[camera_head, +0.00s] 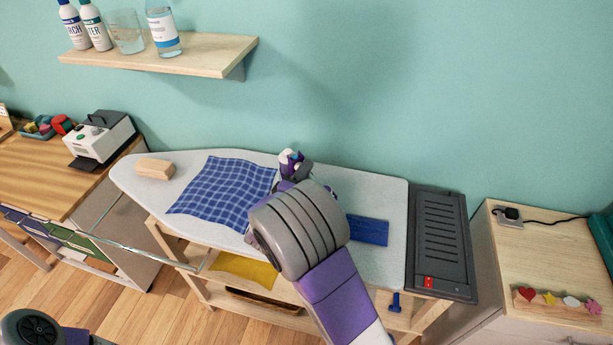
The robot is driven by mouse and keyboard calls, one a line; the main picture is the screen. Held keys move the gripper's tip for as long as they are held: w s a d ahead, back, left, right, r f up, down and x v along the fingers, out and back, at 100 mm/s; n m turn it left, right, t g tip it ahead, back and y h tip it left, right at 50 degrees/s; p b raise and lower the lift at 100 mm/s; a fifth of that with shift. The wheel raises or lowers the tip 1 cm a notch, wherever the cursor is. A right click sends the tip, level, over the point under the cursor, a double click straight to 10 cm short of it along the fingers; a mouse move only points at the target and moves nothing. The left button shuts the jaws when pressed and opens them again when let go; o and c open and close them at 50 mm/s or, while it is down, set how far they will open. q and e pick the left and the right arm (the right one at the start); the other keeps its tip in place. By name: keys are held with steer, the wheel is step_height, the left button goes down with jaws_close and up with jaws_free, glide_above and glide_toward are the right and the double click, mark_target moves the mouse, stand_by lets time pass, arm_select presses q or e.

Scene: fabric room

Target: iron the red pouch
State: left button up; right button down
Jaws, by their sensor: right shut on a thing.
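My right arm reaches up over the ironing board (390,210), and its gripper (291,168) is near the board's far edge. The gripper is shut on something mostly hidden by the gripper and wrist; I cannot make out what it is. No red pouch shows; my arm covers part of the board. A blue checked cloth (222,187) lies flat left of my arm. A dark blue folded piece (368,230) lies to the right of it. No iron can be made out. My left gripper is out of view.
A black slotted rest (442,240) with a red switch stands at the board's right end, empty. A wooden block (155,168) sits on the board's left end. A yellow cloth (245,269) lies on the shelf below. A wall shelf (165,55) holds bottles.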

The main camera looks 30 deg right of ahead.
steer(key=shift+r+p, duration=1.4)
steer(key=shift+r, duration=1.1)
